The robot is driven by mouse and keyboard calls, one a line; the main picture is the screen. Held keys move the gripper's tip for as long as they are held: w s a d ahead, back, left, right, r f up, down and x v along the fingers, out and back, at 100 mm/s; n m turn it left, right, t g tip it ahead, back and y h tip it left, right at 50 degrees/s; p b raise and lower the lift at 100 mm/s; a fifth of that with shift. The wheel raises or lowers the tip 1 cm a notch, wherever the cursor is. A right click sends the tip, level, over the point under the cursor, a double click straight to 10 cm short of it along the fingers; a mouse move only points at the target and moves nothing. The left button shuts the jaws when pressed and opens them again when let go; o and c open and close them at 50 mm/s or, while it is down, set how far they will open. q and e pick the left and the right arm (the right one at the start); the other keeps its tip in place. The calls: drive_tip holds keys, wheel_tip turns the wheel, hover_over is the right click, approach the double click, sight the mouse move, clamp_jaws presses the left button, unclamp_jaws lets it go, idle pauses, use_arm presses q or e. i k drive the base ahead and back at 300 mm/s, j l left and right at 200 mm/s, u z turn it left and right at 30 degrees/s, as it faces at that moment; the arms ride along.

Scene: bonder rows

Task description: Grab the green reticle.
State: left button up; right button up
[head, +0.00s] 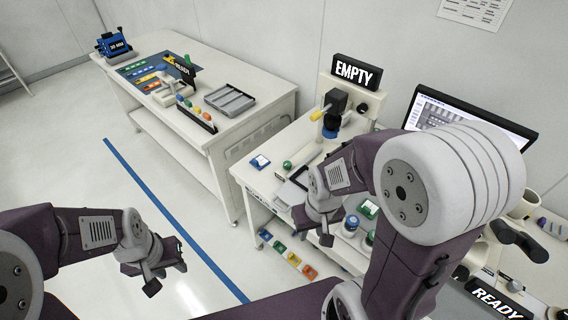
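A small green piece (279,246) lies in a row of coloured pieces low at the front of the right bench. I cannot tell from this view which green piece is the reticle. My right gripper (312,228) is over the front of the right bench, its fingers apart and nothing seen between them. My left gripper (166,277) is over the floor at the lower left, away from both benches. Its fingers look apart and empty.
The right bench (245,172) holds a machine under an EMPTY sign (357,72), a monitor (470,112) and a green knob (287,165). My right arm hides part of it. The left bench (262,77) carries a grey tray (229,101) and coloured pieces.

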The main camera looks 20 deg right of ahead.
sight(367, 208)
drive_tip(key=z, duration=0.5)
drive_tip(key=k+l+z, duration=0.1)
drive_tip(key=z, duration=0.35)
drive_tip(key=l+z, duration=0.1)
drive_tip(key=z, duration=0.4)
drive_tip(key=i+j+u, duration=0.55)
drive_tip(key=i+l, duration=0.05)
drive_tip(key=l, duration=0.05)
